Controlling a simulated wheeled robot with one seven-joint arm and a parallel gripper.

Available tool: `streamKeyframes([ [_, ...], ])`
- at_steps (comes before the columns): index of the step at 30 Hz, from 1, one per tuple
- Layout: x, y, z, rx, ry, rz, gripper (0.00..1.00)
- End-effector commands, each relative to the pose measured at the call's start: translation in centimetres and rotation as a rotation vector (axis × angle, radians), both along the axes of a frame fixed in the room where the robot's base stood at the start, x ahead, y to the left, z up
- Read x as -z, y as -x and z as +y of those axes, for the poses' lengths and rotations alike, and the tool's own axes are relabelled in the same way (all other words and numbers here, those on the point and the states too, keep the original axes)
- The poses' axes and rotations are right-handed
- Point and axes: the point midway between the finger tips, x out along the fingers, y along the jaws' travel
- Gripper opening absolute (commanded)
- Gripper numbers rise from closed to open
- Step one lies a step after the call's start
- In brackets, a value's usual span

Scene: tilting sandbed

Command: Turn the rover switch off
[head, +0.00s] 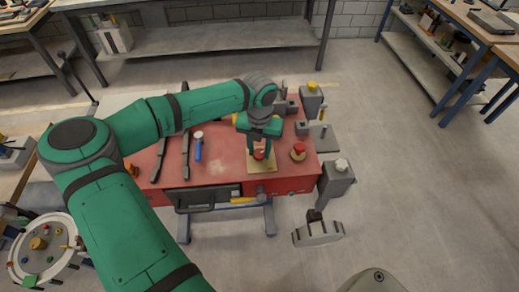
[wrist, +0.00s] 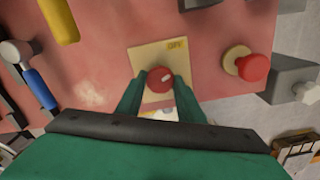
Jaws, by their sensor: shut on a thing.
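The rover switch is a red knob (wrist: 160,79) with a pale mark on it, set on a beige plate (wrist: 147,57) on the red bench top. The plate carries a yellow label reading OFF (wrist: 176,43) at its upper right in the wrist view. My gripper (wrist: 160,88) is over the plate with its green fingers on either side of the knob, shut on it. In the head view, my gripper (head: 260,150) points down at the plate (head: 261,168); the knob is partly hidden between the fingers.
A red mushroom button (wrist: 254,68) on a yellowish base stands to the right of the plate. A blue-handled tool (head: 198,150) lies to the left on the red bench (head: 225,170). A grey box (head: 336,178) with a pale knob is at the bench's right side.

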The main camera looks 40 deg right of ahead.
Motion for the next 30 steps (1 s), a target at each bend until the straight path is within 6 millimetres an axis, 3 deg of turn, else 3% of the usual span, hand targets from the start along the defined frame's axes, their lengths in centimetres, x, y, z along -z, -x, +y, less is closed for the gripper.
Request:
streamKeyframes([
  [15, -0.02, 0.02, -0.01, -0.317, 0.001, 0.001, 0.12],
  [30, 0.0, -0.08, 0.05, -0.37, 0.003, 0.0, 0.12],
])
